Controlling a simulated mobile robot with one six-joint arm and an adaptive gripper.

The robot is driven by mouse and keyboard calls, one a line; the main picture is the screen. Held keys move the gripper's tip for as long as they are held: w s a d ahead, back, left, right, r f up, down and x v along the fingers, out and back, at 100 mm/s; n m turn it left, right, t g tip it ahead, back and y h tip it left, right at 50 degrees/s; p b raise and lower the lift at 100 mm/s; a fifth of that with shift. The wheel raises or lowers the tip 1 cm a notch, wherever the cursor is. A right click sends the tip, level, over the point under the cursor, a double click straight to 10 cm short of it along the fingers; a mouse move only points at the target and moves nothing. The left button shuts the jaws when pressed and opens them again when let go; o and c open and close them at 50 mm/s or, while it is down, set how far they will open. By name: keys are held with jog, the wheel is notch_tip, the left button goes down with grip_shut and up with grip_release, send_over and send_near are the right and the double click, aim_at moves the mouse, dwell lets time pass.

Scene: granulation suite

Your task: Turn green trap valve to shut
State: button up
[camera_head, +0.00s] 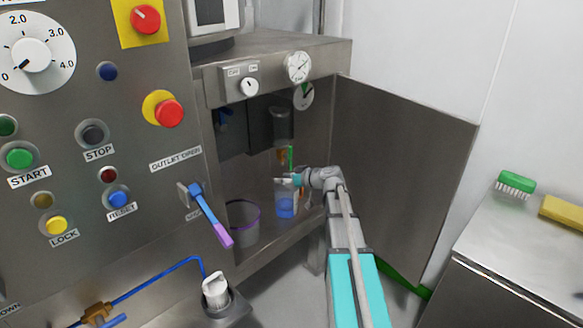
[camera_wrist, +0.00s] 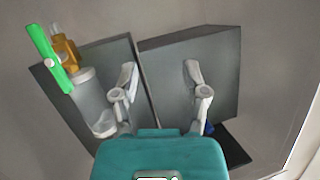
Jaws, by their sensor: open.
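The green trap valve handle (camera_head: 291,158) hangs upright beside a small brass valve body (camera_head: 282,155), under a clear trap bowl (camera_head: 280,122) inside the open cabinet. In the wrist view the green handle (camera_wrist: 48,58) is at the upper left, running roughly along the brass body (camera_wrist: 66,47), with the clear bowl (camera_wrist: 93,105) below it. My gripper (camera_head: 289,181) is just below the handle in the head view. In the wrist view its fingers (camera_wrist: 159,75) are spread and empty, with the handle well to their left. No contact with the valve shows.
A clear container with blue liquid (camera_head: 286,208) stands below my gripper. A purple-rimmed bucket (camera_head: 243,225) is to its left. The open cabinet door (camera_head: 400,170) stands to the right of my arm. Dark grey boxes (camera_wrist: 200,70) are behind my fingers.

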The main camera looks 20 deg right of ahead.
aim_at(292, 157)
jog(key=w+d+f+t+h+b, duration=0.2)
jog(key=d+t+b, duration=0.3)
jog(key=d, duration=0.9)
jog(key=shift+w+d+m+b, duration=0.15)
jog(key=shift+w+m+b, duration=0.3)
jog(key=shift+b, duration=0.3)
jog(key=shift+w, duration=0.15)
jog(key=x, duration=1.3)
jog(key=shift+w+r, duration=0.1)
jog(key=shift+w, duration=0.2)
